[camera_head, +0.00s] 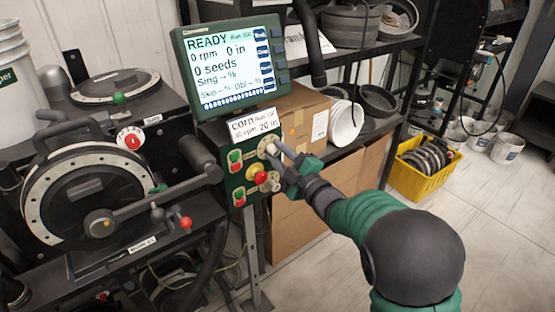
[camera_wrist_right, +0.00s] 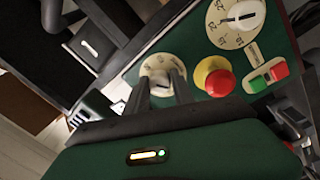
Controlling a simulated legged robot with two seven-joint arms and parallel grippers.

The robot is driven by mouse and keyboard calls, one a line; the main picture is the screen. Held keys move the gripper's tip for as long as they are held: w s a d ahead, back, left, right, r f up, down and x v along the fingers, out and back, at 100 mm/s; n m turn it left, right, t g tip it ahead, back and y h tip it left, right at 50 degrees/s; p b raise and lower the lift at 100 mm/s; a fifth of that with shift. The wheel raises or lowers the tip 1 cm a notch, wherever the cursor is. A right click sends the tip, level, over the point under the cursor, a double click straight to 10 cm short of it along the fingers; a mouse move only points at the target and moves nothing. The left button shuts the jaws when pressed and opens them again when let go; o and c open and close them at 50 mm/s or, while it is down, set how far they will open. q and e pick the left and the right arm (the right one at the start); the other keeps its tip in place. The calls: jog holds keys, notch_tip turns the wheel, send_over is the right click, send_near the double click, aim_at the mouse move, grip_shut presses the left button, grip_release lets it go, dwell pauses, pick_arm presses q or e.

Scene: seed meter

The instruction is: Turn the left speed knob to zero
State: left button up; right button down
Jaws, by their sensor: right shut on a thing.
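A green control box (camera_head: 250,205) below the screen carries two pale round dials with knobs. My right gripper (camera_head: 280,152) reaches the upper dial (camera_head: 265,144) from the right. In the right wrist view, its two fingers (camera_wrist_right: 162,88) are shut on the knob of that pale dial (camera_wrist_right: 152,64). The fingers hide part of the dial, so its setting cannot be read. The other dial (camera_wrist_right: 236,20) is free, and its white knob shows. Which dial is the left speed knob I cannot tell from the labels. My left gripper is not in view.
A red mushroom button on yellow (camera_head: 257,174) sits close by the dials, with green and red buttons (camera_head: 236,160) left of it. The screen (camera_head: 232,60) reads READY, 0 rpm, 0 in. Seed meters (camera_head: 85,195) stand left; a yellow crate (camera_head: 400,182) stands right.

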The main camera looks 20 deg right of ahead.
jog(key=shift+f, duration=0.4)
jog(key=c, duration=1.2)
grip_release()
jog(key=shift+s, duration=0.1)
jog(key=shift+o, duration=0.6)
jog(key=shift+r, duration=0.25)
jog(key=v, duration=1.6)
jog(key=shift+s+d, duration=0.2)
jog(key=shift+s, duration=0.1)
